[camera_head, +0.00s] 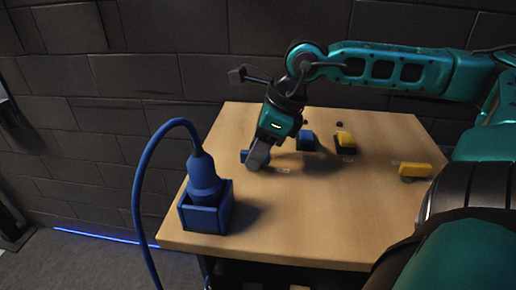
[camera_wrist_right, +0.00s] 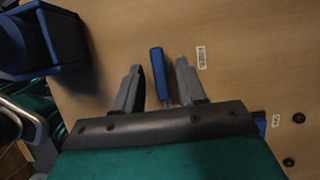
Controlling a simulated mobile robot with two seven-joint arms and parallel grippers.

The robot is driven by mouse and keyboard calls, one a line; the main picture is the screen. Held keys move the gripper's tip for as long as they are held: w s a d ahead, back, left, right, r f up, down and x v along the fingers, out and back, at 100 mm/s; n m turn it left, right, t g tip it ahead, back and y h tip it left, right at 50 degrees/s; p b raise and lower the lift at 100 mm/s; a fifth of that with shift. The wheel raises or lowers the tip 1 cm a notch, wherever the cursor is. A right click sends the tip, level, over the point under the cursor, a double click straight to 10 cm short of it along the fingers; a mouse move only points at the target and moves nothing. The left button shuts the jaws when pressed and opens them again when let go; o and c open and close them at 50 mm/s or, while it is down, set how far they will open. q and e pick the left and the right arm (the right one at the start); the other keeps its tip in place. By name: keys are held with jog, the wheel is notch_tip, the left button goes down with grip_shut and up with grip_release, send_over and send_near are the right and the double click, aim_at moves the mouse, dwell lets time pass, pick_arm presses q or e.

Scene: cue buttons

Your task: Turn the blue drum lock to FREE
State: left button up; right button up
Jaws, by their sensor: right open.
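My right gripper (camera_head: 257,160) is over the back left part of the wooden table, pointing down. In the right wrist view its two grey fingers (camera_wrist_right: 158,88) are open, one on each side of a narrow blue bar (camera_wrist_right: 157,70), with gaps visible. The same blue bar (camera_head: 244,156) shows partly behind the fingers in the head view. A second blue piece (camera_head: 306,141) stands just right of the gripper. I cannot tell which of them is the drum lock, and the small labels are unreadable. My left gripper is not in view.
A blue box (camera_head: 205,217) holding a blue plug (camera_head: 204,178) with a looping cable stands at the table's front left. Two yellow pieces (camera_head: 345,140) (camera_head: 416,170) sit to the right. The table's front middle is clear. A dark block wall is behind.

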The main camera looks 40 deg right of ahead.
grip_shut()
dwell(0.3)
